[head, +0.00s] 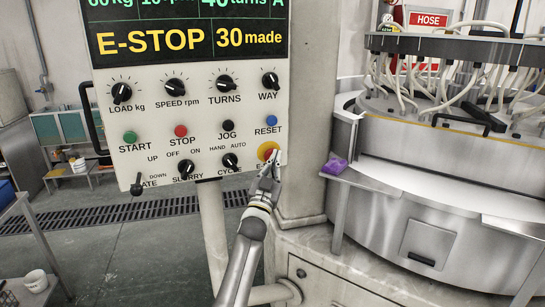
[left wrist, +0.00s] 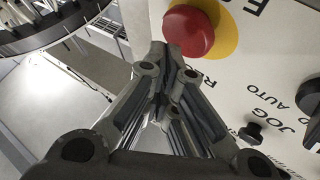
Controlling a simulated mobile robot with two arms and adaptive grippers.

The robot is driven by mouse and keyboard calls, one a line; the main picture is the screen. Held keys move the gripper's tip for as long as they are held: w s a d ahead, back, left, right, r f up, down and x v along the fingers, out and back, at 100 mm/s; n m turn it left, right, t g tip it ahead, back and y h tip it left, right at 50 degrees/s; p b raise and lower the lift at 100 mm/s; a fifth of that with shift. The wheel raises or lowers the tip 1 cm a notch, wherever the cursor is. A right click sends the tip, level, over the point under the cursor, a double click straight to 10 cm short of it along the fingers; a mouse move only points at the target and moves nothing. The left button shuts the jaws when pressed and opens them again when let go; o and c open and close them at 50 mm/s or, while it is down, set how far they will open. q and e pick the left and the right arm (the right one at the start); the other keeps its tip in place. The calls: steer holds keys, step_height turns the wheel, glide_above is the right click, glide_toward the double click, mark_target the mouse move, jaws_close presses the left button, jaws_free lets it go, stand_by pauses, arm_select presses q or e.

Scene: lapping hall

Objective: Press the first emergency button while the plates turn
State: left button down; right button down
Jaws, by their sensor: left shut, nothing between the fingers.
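The emergency button (head: 267,151) is a red mushroom head on a yellow ring, at the lower right of the control panel (head: 205,100). In the left wrist view the red button (left wrist: 189,31) is large, near the top. My left gripper (head: 273,160) is shut and empty, its tips at the button in the head view. In the left wrist view the closed fingertips (left wrist: 168,50) lie just beside the red head; I cannot tell whether they touch it. The panel's screen (head: 185,38) reads "E-STOP" and "30 made". My right gripper is not in view.
The lapping machine (head: 440,160) with cables stands at the right. A purple cloth (head: 335,164) lies on its edge. Knobs and the red STOP button (head: 181,131) are left of the emergency button. A shelf with a white cup (head: 35,281) is at the lower left.

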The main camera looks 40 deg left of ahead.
arm_select(q)
steer(key=shift+s+d+p, duration=0.55)
steer(key=shift+s+d, duration=0.15)
steer(key=shift+d, duration=0.35)
steer(key=shift+s+d+p, duration=0.5)
steer(key=shift+s+d, duration=0.2)
steer(key=shift+d, duration=0.35)
